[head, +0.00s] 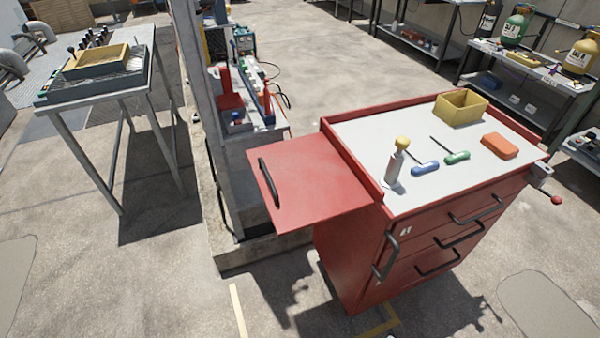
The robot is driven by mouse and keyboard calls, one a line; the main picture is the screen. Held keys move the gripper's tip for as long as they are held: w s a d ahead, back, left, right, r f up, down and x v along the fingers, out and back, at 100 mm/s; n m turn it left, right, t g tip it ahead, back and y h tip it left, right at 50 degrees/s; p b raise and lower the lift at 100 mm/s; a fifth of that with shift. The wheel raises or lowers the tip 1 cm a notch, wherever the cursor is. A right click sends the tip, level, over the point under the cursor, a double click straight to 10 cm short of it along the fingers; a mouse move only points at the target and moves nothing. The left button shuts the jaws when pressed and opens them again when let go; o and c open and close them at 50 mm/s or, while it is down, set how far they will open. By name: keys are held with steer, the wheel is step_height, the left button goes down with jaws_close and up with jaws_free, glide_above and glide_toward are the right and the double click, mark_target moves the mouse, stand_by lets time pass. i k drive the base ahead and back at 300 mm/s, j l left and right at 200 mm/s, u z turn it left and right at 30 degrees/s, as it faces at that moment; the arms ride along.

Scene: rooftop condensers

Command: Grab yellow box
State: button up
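A yellow open-topped box (461,108) sits on the white top of the red tool cart (345,255), near its far edge. It looks empty, though part of its inside is hidden by its near wall. Another yellowish box (97,62), shallower and open, rests on a dark tray on the grey table at the far left. My gripper is not in view.
A red side panel (308,185) juts left. A grey post (190,75) stands behind. Floor in front is clear.

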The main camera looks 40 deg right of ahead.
mark_target(455, 108)
steer(key=z, duration=1.5)
steer(key=i+l, duration=0.4)
steer(key=l, duration=0.15)
steer(key=i+l+u, duration=0.15)
steer(key=i+l, duration=0.3)
steer(key=l, duration=0.1)
